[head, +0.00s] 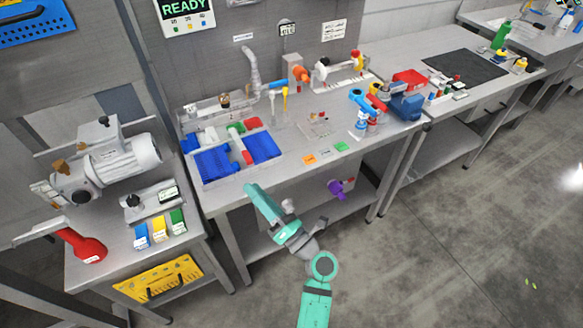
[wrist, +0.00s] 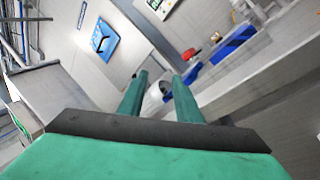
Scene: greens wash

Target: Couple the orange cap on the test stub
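In the head view an orange cylindrical piece (head: 302,74) sits at a grey upright block (head: 293,62) at the back of the middle bench. It may be the orange cap, but it is too small to tell whether it is coupled on a stub. My gripper (head: 252,188) is in front of the bench's front left corner, well away from the orange piece. In the wrist view the two teal fingers of my gripper (wrist: 159,82) stand apart. A whitish round shape shows beyond them, and I see nothing held. The orange piece is not identifiable there.
A tray with blue bins (head: 214,163) is at the bench's front left. Blue and red-handled tools (head: 362,97) stand right of centre. A purple fitting (head: 340,187) is at the front below the top. A motor (head: 128,157) is on the left table.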

